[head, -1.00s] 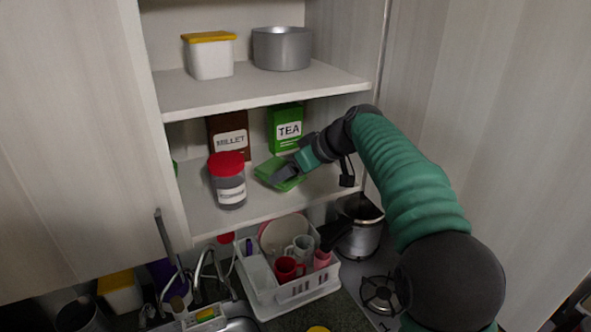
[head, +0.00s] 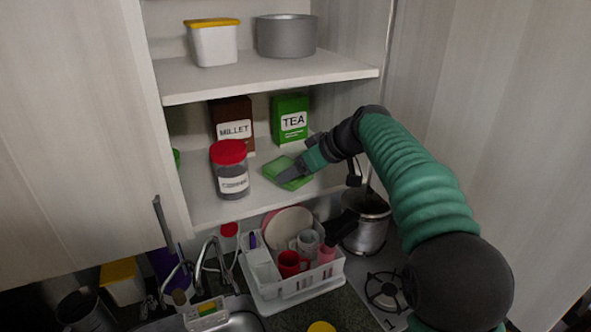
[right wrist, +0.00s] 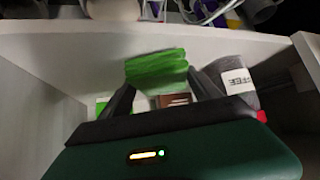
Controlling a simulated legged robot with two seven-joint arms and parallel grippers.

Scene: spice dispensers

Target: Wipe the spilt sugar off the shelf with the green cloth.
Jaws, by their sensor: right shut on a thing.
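The green cloth (head: 280,168) lies low over the right part of the lower cupboard shelf (head: 208,207), in front of the green tea box. My right gripper (head: 286,177) reaches in from the right and is shut on the cloth. In the right wrist view the cloth (right wrist: 157,66) shows between and beyond the dark fingers, close to the shelf surface (right wrist: 95,62). I cannot tell whether all of it touches the shelf. I cannot make out any spilt sugar; the cloth and gripper hide part of the shelf. My left gripper is not in view.
A red-lidded coffee jar (head: 230,168) stands left of the cloth, near the front. The millet box (head: 233,127) and tea box (head: 290,119) stand behind. The upper shelf (head: 260,82) is overhead. Below are a dish rack (head: 300,287) and a pot (head: 365,232).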

